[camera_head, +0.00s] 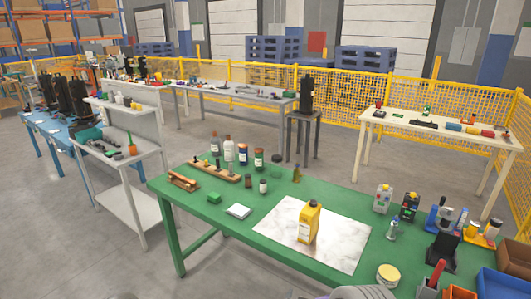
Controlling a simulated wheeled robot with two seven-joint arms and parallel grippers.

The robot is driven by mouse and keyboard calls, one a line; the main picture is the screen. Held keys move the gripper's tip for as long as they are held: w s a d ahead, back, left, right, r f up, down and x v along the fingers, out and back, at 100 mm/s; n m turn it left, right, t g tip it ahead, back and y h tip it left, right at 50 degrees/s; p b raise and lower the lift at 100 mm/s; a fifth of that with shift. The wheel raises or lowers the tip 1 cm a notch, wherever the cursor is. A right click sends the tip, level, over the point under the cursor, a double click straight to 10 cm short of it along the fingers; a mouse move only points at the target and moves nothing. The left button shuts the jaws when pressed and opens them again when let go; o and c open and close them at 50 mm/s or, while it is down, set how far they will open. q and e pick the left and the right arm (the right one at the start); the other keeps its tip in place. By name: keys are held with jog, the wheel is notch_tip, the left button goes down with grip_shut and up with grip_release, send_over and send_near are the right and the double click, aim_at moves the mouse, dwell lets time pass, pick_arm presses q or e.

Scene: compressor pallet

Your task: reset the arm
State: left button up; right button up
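Neither of my grippers can be made out in the head view. A rounded grey shape cut off at the bottom edge may be part of me, but I cannot tell. The green table (190,212) stands in front of me. A yellow bottle (309,222) stands upright on a white marbled board (275,228) in the middle of the table.
Several small bottles (243,156) and a wooden rack (218,173) stand at the table's back left. Bottles, a blue-grey device (440,218) and a cardboard box (518,255) crowd the right. A round tin (388,274) sits near the front. Other workbenches stand behind.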

jog(key=s+f+g+y, duration=0.3)
jog(key=s+f, duration=0.4)
jog(key=s, duration=0.4)
jog(key=s+a+f+n+g+y, duration=0.1)
jog(key=s+f+g+y, duration=0.2)
jog(key=s+f+g, duration=0.3)
jog(key=s+f, duration=0.2)
jog(key=s, duration=0.3)
jog(key=shift+s+a+f+y, duration=0.15)
jog(key=shift+a+y, duration=0.05)
jog(key=shift+y, duration=0.1)
jog(key=s+g, duration=0.1)
jog(key=s, duration=0.1)
jog(key=s+a+g+y, duration=0.1)
jog(key=s, duration=0.2)
jog(key=s+g, duration=0.1)
jog(key=s, duration=0.2)
jog(key=shift+s+a+f+y, duration=0.1)
jog(key=shift+s+a+y, duration=0.1)
jog(key=shift+s+y, duration=0.1)
jog(key=shift+c, duration=0.3)
